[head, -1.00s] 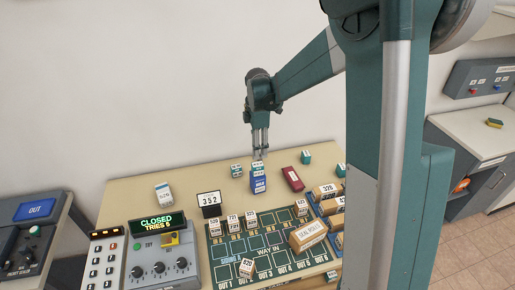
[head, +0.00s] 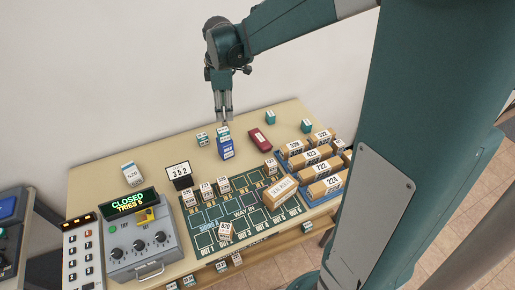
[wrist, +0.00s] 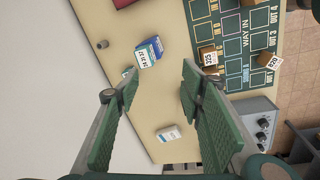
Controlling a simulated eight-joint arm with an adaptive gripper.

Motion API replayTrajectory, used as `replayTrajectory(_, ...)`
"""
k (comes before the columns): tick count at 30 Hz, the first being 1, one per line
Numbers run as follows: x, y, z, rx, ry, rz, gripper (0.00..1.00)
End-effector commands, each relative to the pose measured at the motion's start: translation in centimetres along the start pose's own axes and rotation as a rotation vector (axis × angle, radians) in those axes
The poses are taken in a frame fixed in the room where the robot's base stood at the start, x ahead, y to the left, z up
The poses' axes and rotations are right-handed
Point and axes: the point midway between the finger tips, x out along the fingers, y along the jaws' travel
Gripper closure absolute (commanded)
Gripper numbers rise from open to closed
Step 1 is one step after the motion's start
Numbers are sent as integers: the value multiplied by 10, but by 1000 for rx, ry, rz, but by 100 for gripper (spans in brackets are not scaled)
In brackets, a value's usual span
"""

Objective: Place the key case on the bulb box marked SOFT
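A dark red case (head: 261,140), which looks like the key case, lies on the table right of a blue box (head: 226,148). Its edge shows at the top of the wrist view (wrist: 124,3). The blue box stands upright and also shows in the wrist view (wrist: 149,51). A white box (head: 131,174) stands farther left and also shows in the wrist view (wrist: 168,133). I cannot read SOFT on any box. My gripper (head: 224,121) hangs above the table near the blue box. In the wrist view its fingers (wrist: 158,92) are wide apart with nothing between them.
Small teal-and-white boxes (head: 270,117) stand along the back. A number sign (head: 180,174), a dial console (head: 140,243) and a green WAY IN board (head: 215,220) with small boxes and a brown parcel (head: 281,192) fill the front. Several cartons (head: 324,166) stand at the right.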

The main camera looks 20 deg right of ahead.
Motion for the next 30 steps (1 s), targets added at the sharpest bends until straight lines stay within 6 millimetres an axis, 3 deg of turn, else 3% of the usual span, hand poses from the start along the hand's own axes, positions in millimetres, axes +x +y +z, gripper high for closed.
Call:
replayTrajectory(15,-61,-67,22,313,57,111,61)
replayTrajectory(30,-97,-134,44,615,145,201,61)
